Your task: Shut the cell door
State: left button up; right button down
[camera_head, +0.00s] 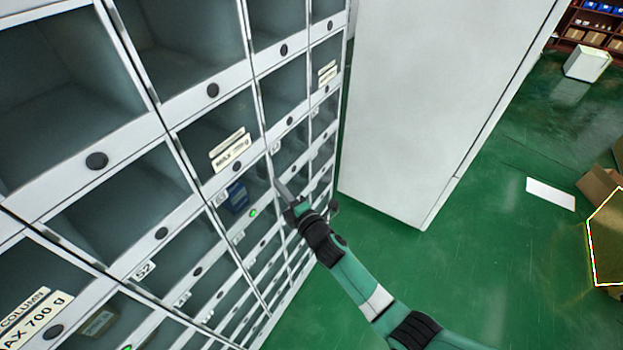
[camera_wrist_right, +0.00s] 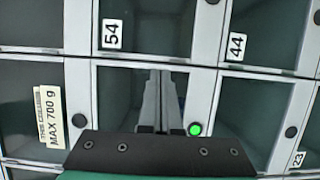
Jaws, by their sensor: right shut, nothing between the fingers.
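The locker wall of grey cells with see-through doors (camera_head: 120,128) fills the left of the head view. One cell with a lit green light (camera_head: 253,212) holds a dark blue box (camera_head: 236,197). My right gripper (camera_head: 279,184) is beside this cell, at its right edge, with its fingers shut and empty. In the right wrist view the shut fingers (camera_wrist_right: 160,100) point at a cell with a lit green light (camera_wrist_right: 195,129), below the label 54 (camera_wrist_right: 112,34). I cannot tell how far its door stands open. My left gripper is not in view.
A tall white cabinet (camera_head: 430,100) stands right of the locker wall, close beyond my right arm. Green floor (camera_head: 500,250) lies open to the right, with cardboard boxes (camera_head: 604,235) at the edge. Dark round knobs (camera_head: 97,160) mark the neighbouring cells.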

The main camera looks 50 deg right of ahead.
jog(key=s+d+p, duration=0.2)
jog(key=s+d, duration=0.5)
jog(key=d, duration=0.2)
jog(key=shift+s+r, duration=0.15)
jog(key=shift+d, duration=0.1)
